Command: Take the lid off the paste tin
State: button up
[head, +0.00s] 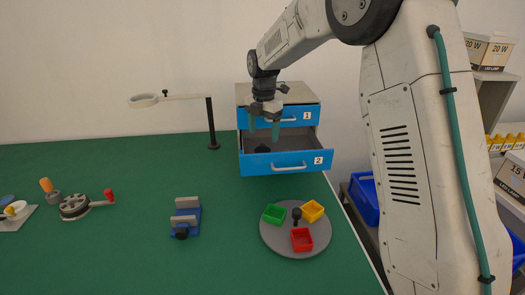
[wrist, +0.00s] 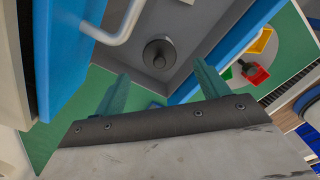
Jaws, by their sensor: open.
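A small dark round tin (wrist: 158,54) stands inside the open lower drawer of the cabinet, with a round knob on the top of its lid. In the head view the tin (head: 262,148) is a small dark shape in the drawer, partly in shadow. The lid appears to be on the tin. My gripper (head: 264,128) is open and empty, hanging fingers down over the drawer. In the wrist view the gripper's green fingers (wrist: 162,76) are spread apart, and the tin shows beyond them, between their directions. The fingers do not appear to touch it.
The upper drawer (head: 290,119) is shut above the open lower drawer (head: 258,163). A grey round tray (head: 272,238) with green, yellow and red bins stands in front. A blue-and-grey fixture (head: 186,216), a crank device (head: 75,206) and a ring lamp (head: 211,122) stand left. Open green table lies between.

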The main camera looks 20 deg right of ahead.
aim_at(263, 148)
jog(key=f, duration=0.5)
jog(key=shift+a+f, duration=0.1)
jog(key=shift+a, duration=0.1)
jog(key=c, duration=1)
